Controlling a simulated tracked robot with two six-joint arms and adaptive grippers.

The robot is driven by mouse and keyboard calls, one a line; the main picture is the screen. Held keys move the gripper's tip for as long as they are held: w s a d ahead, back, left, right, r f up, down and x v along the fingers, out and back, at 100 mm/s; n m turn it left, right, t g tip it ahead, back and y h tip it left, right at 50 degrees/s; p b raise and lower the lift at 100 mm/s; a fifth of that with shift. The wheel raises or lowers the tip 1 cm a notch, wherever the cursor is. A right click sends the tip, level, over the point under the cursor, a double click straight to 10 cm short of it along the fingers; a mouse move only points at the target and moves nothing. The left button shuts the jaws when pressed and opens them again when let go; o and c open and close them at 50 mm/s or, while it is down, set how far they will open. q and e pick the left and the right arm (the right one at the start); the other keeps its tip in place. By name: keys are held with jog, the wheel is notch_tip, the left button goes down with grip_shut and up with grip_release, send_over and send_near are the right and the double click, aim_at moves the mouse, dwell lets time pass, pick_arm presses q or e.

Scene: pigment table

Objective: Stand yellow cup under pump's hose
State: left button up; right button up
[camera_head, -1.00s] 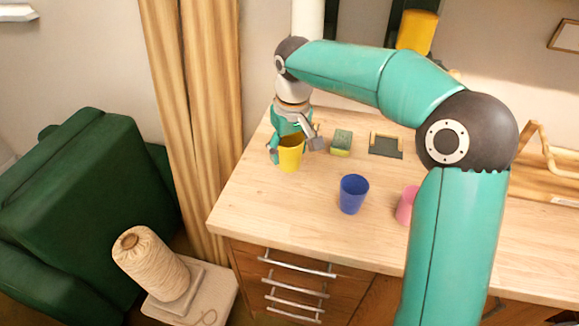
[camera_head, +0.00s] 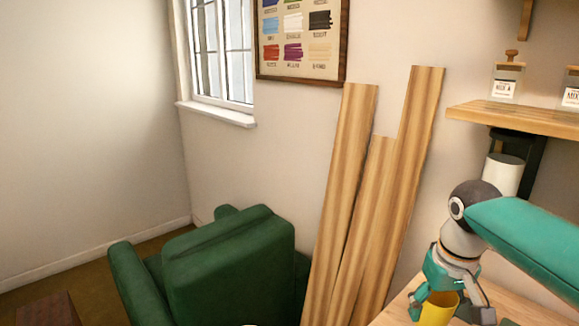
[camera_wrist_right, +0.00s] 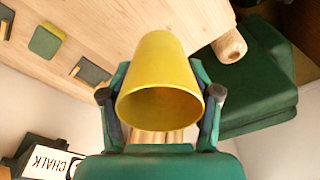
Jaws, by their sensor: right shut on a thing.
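The yellow cup (camera_head: 437,310) is at the bottom right of the head view, cut off by the lower edge. My right gripper (camera_head: 450,306) is shut on it. In the right wrist view the cup (camera_wrist_right: 160,70) sits between both fingers of the gripper (camera_wrist_right: 160,95), its open mouth towards the camera. Whether its base touches the table is hidden. A white cylinder (camera_head: 503,174) on a dark stand is behind the arm, below the shelf. A black part labelled CHALK (camera_wrist_right: 50,160) shows in the wrist view. No hose can be made out. My left gripper is out of view.
The wooden tabletop (camera_head: 400,308) barely shows in the head view. Tall boards (camera_head: 340,210) lean on the wall left of it, and a green armchair (camera_head: 230,270) stands further left. A green-and-yellow sponge (camera_wrist_right: 45,43) lies on the table. A shelf (camera_head: 515,118) with jars hangs above.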

jog(key=shift+m, duration=0.7)
jog(key=s+a+f, duration=0.1)
jog(key=a+f, duration=0.1)
jog(key=f, duration=0.2)
jog(key=a+f, duration=0.2)
jog(key=f, duration=0.2)
jog(key=s+a+f, duration=0.1)
jog(key=a+f, duration=0.1)
jog(key=f, duration=0.2)
jog(key=shift+s+a, duration=0.15)
jog(key=shift+s, duration=0.2)
jog(key=shift+w+a+f+m, duration=0.45)
jog(key=shift+f+m, duration=0.15)
jog(key=shift+m, duration=0.2)
jog(key=shift+w, duration=0.2)
jog(key=shift+m, duration=0.3)
